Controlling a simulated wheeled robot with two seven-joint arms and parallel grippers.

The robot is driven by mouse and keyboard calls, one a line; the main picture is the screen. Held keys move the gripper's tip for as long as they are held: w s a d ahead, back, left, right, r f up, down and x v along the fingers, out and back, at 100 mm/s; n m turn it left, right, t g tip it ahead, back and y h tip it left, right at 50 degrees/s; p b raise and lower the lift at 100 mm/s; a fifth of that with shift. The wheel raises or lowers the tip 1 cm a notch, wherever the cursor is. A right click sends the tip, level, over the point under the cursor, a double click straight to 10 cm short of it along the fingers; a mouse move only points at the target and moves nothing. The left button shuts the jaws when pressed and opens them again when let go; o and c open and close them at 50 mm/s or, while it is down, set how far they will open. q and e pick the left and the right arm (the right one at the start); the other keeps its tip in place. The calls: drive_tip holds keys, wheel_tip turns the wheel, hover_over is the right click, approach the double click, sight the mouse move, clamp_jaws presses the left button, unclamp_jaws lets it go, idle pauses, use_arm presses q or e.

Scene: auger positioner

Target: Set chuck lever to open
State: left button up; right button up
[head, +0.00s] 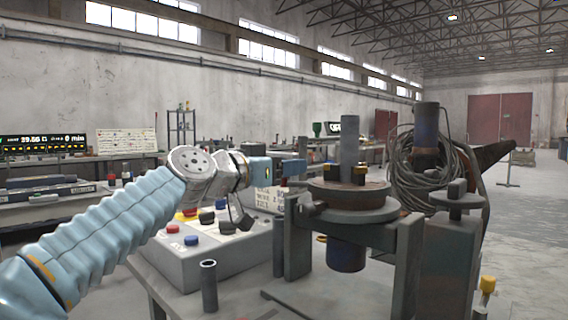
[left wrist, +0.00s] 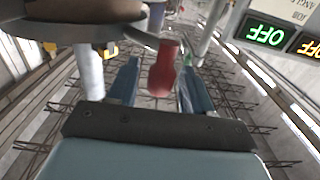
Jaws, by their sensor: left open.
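The auger positioner's round chuck (head: 352,207) sits on grey uprights, with a vertical grey shaft (head: 349,140) in its middle. In the left wrist view a red handle (left wrist: 164,70), which looks like the chuck lever's grip, hangs from a grey arm under the round plate (left wrist: 75,30). My left gripper (head: 290,170) is at the left side of the chuck. In the left wrist view my left gripper (left wrist: 160,84) is open, with the red handle between its two blue fingers and gaps on both sides. The handle is hidden in the head view. My right gripper is not in view.
A control box (head: 205,247) with coloured buttons stands left of the chuck, below my left arm. Panels with green OFF (left wrist: 267,34) and orange displays show in the wrist view. A cable coil (head: 425,175) hangs at right. A short grey tube (head: 209,286) stands in front.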

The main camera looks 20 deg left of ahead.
use_arm(q)
clamp_jaws()
